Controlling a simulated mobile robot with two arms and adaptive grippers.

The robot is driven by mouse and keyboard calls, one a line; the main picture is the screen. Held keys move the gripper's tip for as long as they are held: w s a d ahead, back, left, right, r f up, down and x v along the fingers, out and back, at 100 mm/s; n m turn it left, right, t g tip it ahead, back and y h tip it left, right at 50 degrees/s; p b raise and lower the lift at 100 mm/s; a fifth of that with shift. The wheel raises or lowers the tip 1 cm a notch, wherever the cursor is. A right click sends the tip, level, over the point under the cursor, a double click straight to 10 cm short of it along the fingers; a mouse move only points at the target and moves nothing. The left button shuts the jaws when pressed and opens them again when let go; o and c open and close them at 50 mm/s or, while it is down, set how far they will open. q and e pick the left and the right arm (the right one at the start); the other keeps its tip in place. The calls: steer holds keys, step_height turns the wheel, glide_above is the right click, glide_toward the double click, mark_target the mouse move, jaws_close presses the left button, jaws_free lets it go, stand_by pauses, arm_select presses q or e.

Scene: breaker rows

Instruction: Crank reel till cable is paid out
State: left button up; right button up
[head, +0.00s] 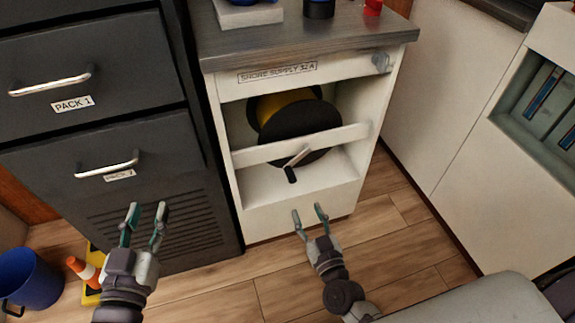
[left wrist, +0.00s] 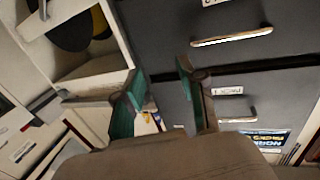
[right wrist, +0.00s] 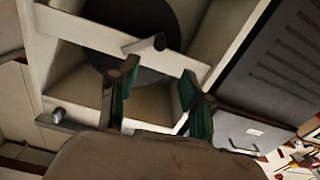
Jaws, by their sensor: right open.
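The reel (head: 300,121) has a black flange with yellow cable wound behind it, inside a white cabinet marked SHORE SUPPLY 32 A. Its crank (head: 297,163) is a pale arm with a black knob, in front of a white crossbar (head: 300,145). The crank also shows in the right wrist view (right wrist: 145,45), ahead of the fingers. My right gripper (head: 307,211) is open and empty, below the crank in the head view and apart from it. My left gripper (head: 147,208) is open and empty in front of the dark drawer unit. The cable's free end is not visible.
The dark drawer unit (head: 90,120) with bar handles stands left of the cabinet. A blue bucket (head: 28,280) and an orange cone (head: 85,268) are on the floor at lower left. A grey worktop (head: 300,40) tops the cabinet. Wood floor (head: 400,235) is clear at right.

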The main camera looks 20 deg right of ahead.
mark_target(293, 181)
steer(key=w+b, duration=0.1)
steer(key=w, duration=0.6)
steer(key=shift+f+b, duration=0.1)
steer(key=shift+b, duration=0.25)
steer(key=w+b, duration=0.1)
steer(key=w, duration=0.4)
steer(key=shift+w+a, duration=0.15)
steer(key=shift+w, duration=0.65)
arm_select(q)
steer(key=s+r+t+h, duration=0.2)
steer(key=s+r+t, duration=0.2)
steer(key=r+t, duration=0.4)
step_height(293, 181, up, 3)
steer(key=shift+d+r+h, duration=0.15)
steer(key=shift+d+h, duration=0.2)
steer(key=shift+h, duration=0.05)
steer(key=shift+w, duration=0.1)
arm_select(e)
steer(key=shift+c, duration=0.4)
jaws_close()
